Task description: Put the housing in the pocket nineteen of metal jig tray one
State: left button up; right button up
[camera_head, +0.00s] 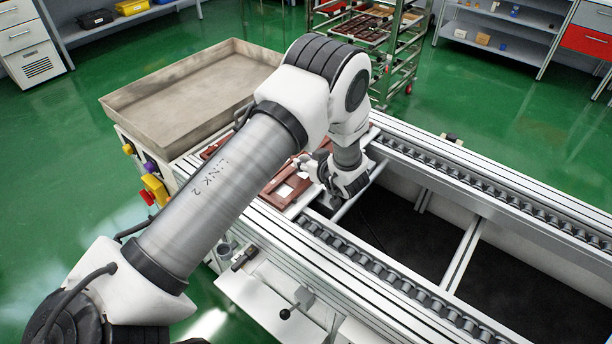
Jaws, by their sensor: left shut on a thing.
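My left gripper (330,187) is at the end of my left arm, low over the near part of the conveyor, at the right edge of a reddish-brown jig tray (283,193). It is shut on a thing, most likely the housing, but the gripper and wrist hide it. My arm covers much of the tray, so its pockets and their numbers cannot be read. I cannot tell whether the held thing touches the tray. My right gripper is not in view.
A large empty grey metal bin (180,95) stands behind the conveyor's left end. Roller rails (400,280) run to the lower right beside an open dark gap (405,235). A wheeled rack (375,35) with brown trays stands behind.

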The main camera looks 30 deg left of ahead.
pick_arm(q)
jog(key=shift+w+a+f, duration=0.15)
jog(key=shift+w+a, duration=0.2)
jog(key=shift+w, duration=0.1)
notch_tip(320, 180, down, 3)
jog(key=b, duration=0.3)
jog(key=shift+d+f, duration=0.1)
jog(key=shift+f, duration=0.05)
jog(key=shift+c, duration=0.4)
jog(key=o, duration=0.6)
